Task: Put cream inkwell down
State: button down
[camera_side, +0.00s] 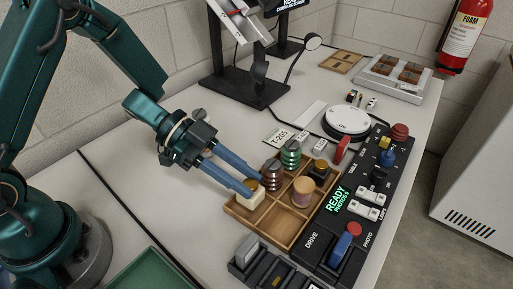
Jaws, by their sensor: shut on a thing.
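The cream inkwell (250,199) is a small pale block with a brass-coloured cap. It is at the left compartment of the wooden divided tray (283,236). My gripper (251,187), with long blue fingers, reaches in from the upper left and is shut on the inkwell at its cap. The fingers hide part of the cap. I cannot tell whether the inkwell's base touches the tray floor.
In or beside the tray stand a peach-coloured cylinder (302,192), a dark inkwell with a brass cap (319,171), a dark ribbed piece (271,172) and a green ribbed piece (290,154). A control panel (345,225) borders the tray's right. The tray's front compartments look empty.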

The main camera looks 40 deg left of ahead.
jog(key=shift+f, duration=1.1)
jog(key=shift+f, duration=0.1)
jog(key=c, duration=0.6)
grip_release()
